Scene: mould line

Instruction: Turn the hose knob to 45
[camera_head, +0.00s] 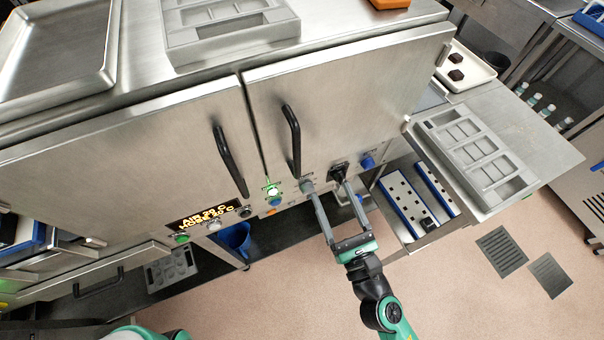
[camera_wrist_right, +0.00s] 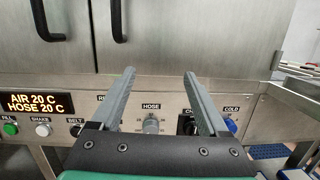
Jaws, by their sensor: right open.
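The hose knob (camera_wrist_right: 151,124) is a small grey dial on the panel under the label HOSE, with scale marks around it. In the head view it (camera_head: 306,186) sits by the tip of one finger. My right gripper (camera_wrist_right: 158,75) is open and empty. In the wrist view its fingers stand either side of the knob, with gaps on both sides; I cannot tell contact. In the head view my right gripper (camera_head: 323,180) reaches up to the panel from below. The display (camera_wrist_right: 36,103) reads AIR 20 C and HOSE 20 C. My left gripper is out of view.
A black knob (camera_wrist_right: 186,124) is partly hidden behind the right finger. A blue COLD knob (camera_wrist_right: 230,126) lies right of it. A lit green button (camera_head: 272,190) is left of the hose knob. Black door handles (camera_head: 291,140) stick out above. The floor (camera_head: 430,290) below is clear.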

